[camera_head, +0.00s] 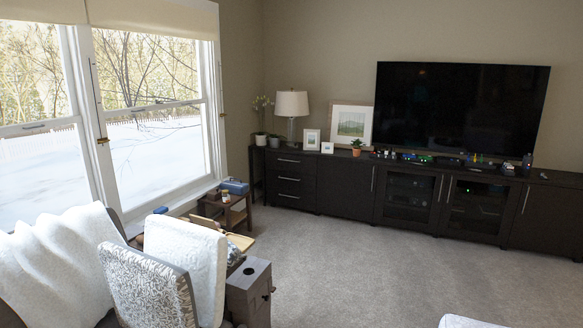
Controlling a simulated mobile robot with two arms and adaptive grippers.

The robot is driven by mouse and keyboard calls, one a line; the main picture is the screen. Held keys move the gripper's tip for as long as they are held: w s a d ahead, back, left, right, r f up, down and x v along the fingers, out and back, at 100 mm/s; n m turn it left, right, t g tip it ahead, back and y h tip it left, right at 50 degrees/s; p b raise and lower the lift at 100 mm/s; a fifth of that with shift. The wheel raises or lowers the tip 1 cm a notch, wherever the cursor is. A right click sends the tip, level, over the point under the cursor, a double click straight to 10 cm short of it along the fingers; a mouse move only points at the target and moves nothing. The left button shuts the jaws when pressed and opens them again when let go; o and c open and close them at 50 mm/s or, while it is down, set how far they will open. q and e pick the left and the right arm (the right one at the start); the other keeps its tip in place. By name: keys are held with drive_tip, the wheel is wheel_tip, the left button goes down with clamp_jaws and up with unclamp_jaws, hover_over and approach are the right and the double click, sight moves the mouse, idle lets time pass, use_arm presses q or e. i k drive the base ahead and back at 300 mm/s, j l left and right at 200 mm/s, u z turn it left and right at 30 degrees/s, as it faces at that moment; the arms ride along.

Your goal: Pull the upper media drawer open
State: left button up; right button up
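A long dark media cabinet (344,188) stands against the far wall. At its left end are several stacked drawers with bar handles. The upper media drawer (290,163) is at the top of this stack, just below the cabinet top, and looks closed. Its horizontal silver handle (288,160) shows on its front. The cabinet is well across the room from me. Neither of my grippers shows in this view.
Open carpet (370,270) lies between me and the cabinet. An armchair with pillows (150,275) and a small grey side table (249,285) stand at the lower left. A small wooden table (228,212) stands by the window. A white edge (462,322) shows at the bottom right.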

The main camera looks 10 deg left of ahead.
sight(304, 165)
drive_tip(key=i+j+z, duration=0.1)
drive_tip(key=i, duration=0.35)
drive_tip(key=i+j+z, duration=0.1)
drive_tip(key=i, duration=0.35)
drive_tip(key=i+j+z, duration=0.1)
drive_tip(key=i, duration=0.35)
drive_tip(key=i+l, duration=0.1)
drive_tip(key=i, duration=0.75)
drive_tip(key=i+l, duration=0.1)
drive_tip(key=i, duration=0.7)
drive_tip(key=i+l, duration=0.1)
drive_tip(key=i, duration=0.75)
drive_tip(key=i+j+u, duration=0.1)
drive_tip(key=i+u, duration=0.25)
drive_tip(key=i, duration=0.55)
drive_tip(key=i+l+u, duration=0.15)
drive_tip(key=i+u, duration=0.25)
drive_tip(key=i, duration=0.45)
